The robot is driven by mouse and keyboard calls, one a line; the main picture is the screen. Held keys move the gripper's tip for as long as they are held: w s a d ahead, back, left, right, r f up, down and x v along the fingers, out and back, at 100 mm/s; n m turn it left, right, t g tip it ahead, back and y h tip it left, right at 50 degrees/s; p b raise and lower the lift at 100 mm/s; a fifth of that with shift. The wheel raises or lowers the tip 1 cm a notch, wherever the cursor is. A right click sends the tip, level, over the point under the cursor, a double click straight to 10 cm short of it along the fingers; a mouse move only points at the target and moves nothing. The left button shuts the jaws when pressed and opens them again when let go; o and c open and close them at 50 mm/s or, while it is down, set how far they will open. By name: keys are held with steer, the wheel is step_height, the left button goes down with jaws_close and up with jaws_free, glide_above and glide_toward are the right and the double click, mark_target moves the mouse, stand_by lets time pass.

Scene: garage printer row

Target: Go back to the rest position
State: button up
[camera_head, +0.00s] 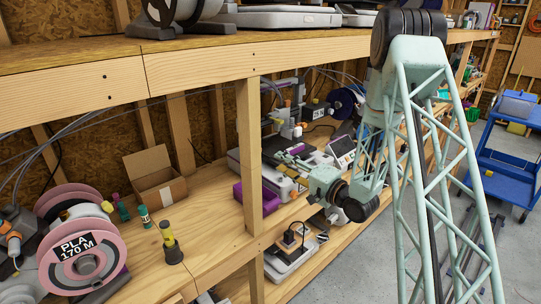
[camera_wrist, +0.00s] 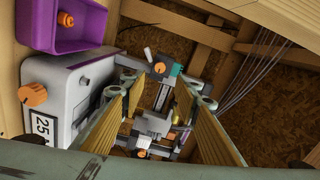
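My gripper (camera_head: 288,163) reaches in from the right on the lower level of the wooden rack, in front of a printer (camera_head: 293,122). In the wrist view my gripper (camera_wrist: 162,100) has its two yellow-faced fingers spread wide apart. No held object shows between them. Behind the gap is a printer's grey and white frame (camera_wrist: 155,125), apart from the fingers as far as I can tell. My arm stretches out from the lattice link on the right of the head view, bent down toward the shelf.
A wooden post (camera_head: 249,155) stands left of my gripper, below the upper shelf (camera_head: 200,62). A purple bin (camera_wrist: 92,22) holding an orange part sits close by. A pink PLA spool (camera_head: 80,250) and open carton (camera_head: 153,178) are left. A blue cart (camera_head: 505,155) stands right.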

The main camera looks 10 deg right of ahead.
steer(key=s+d+r+n+g+h, duration=0.1)
steer(key=s+r+n+g+h, duration=0.2)
steer(key=r, duration=0.4)
steer(key=s+d+r+n+g+h, duration=0.1)
steer(key=s+d+r+n+h, duration=0.1)
steer(key=s+r+h, duration=0.4)
steer(key=s+r+n+g+h, duration=0.1)
steer(key=s+r, duration=0.2)
steer(key=s, duration=0.3)
steer(key=s+r+g, duration=0.1)
steer(key=s+r, duration=0.3)
steer(key=s, duration=0.2)
steer(key=s+a+n+g, duration=0.2)
steer(key=s+a+g, duration=0.1)
steer(key=s, duration=1.6)
steer(key=s+a+n+g+y, duration=0.1)
steer(key=s+a, duration=0.5)
steer(key=s, duration=1.3)
steer(key=shift+s+r+n+g+b, duration=0.4)
steer(key=shift+n+g, duration=0.2)
steer(key=shift+g, duration=0.3)
